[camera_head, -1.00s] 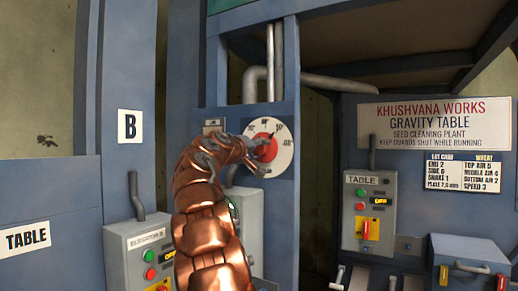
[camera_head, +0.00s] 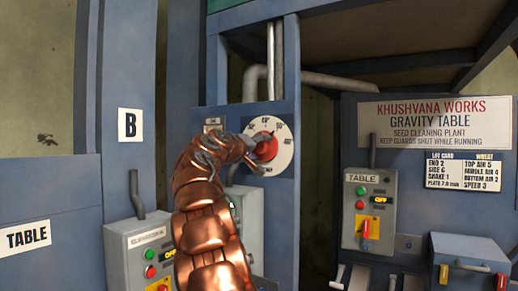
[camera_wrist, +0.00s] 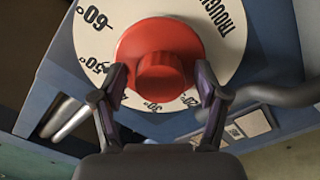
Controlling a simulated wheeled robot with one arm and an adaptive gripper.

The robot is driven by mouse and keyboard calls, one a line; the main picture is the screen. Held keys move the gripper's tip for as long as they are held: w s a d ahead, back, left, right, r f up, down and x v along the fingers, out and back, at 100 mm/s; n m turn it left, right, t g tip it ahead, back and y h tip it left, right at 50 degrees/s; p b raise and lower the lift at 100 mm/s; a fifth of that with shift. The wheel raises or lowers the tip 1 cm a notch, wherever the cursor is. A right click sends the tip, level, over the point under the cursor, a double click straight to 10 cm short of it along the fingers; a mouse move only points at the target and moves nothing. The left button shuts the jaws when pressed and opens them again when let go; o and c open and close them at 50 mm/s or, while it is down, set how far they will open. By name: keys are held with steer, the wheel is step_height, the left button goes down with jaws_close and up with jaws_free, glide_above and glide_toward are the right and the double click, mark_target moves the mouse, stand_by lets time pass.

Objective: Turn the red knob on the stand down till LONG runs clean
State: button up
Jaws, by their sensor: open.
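The red knob (camera_head: 267,147) sits at the centre of a white round dial (camera_head: 284,158) on the blue stand (camera_head: 284,192). In the wrist view the knob (camera_wrist: 160,50) has a raised grip at its lower part, and the dial (camera_wrist: 100,40) carries degree figures and a word starting "THROUGH". My gripper (camera_wrist: 162,80) is open, with one purple-padded finger on each side of the grip. Gaps show between the fingers and the grip. In the head view my gripper (camera_head: 250,152) covers the dial's lower left. I see no LONG label.
The elevator control box (camera_head: 140,250) stands at the lower left. A TABLE control box (camera_head: 368,215) and a sign (camera_head: 434,122) are on the right. A grey pipe (camera_wrist: 275,95) passes close to the right finger in the wrist view. A blue box (camera_head: 470,262) is at the lower right.

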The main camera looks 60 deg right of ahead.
steer(key=a, duration=1.2)
steer(key=shift+s, duration=0.3)
stand_by(0.3)
steer(key=s+a+f+n+y, duration=0.15)
steer(key=a+f+y, duration=0.25)
steer(key=a+f, duration=0.5)
steer(key=s+a+f+n+t+y, duration=0.1)
steer(key=s+a+f+y, duration=0.3)
steer(key=f, duration=0.9)
steer(key=s+a+f+n+y, duration=0.1)
steer(key=s+a+f+y, duration=0.15)
steer(key=a+f, duration=0.75)
steer(key=s+a+f+n+g+y, duration=0.1)
steer(key=s+a+f+n+y, duration=0.1)
steer(key=s+a+f, duration=0.6)
steer(key=s+a+f+n+g+y, duration=0.2)
steer(key=s+a+f+y, duration=0.3)
steer(key=s+a+f, duration=0.4)
steer(key=a+f, duration=0.1)
steer(key=a, duration=0.3)
steer(key=shift+s+a, duration=0.15)
steer(key=shift+a, duration=0.25)
steer(key=shift+d+y, duration=0.1)
steer(key=shift+y, duration=0.15)
